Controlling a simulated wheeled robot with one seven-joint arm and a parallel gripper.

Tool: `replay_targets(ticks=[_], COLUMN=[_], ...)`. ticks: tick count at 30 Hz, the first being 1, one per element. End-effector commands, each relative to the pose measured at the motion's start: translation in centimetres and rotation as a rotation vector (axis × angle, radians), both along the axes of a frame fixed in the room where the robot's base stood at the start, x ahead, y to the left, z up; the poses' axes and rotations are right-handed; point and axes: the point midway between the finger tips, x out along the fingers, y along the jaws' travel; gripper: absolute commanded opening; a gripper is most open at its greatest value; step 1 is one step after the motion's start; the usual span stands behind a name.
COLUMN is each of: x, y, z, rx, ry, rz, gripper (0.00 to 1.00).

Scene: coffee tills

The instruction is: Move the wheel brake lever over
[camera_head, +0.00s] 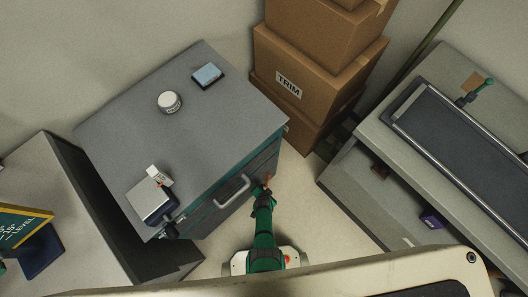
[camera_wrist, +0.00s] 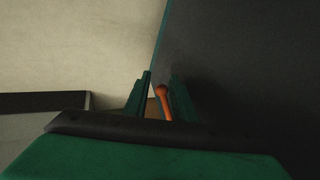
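The wheel brake lever (camera_wrist: 166,101) is a thin orange stick with a round knob. In the wrist view it stands between the two green fingers of my gripper (camera_wrist: 160,88), with a small gap visible on the finger sides near the knob. My gripper (camera_head: 266,186) is low beside the front of the grey-topped cabinet (camera_head: 140,105) in the head view. A small orange spot of the lever shows at its tip there. The fingers look parted, and I cannot tell whether either touches the lever. The lever's base is hidden behind the gripper.
The cabinet front has a pale bar handle (camera_head: 232,191) left of my gripper. Stacked cardboard boxes (camera_head: 313,70) stand behind, at the cabinet's right. A counter with a dark belt (camera_head: 465,135) is at right. Bare floor (camera_head: 297,190) lies between cabinet and counter.

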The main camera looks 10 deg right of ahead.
Motion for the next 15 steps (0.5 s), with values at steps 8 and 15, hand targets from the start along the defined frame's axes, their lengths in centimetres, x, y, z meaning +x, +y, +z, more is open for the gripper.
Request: replay_targets(ticks=[8, 15], x=[-1.1, -2.2], y=[0.3, 0.5], z=[2.0, 4.2], rx=[0.005, 0.004], ry=[-0.001, -0.002], rz=[-0.002, 0.001], gripper=[0.24, 0.24])
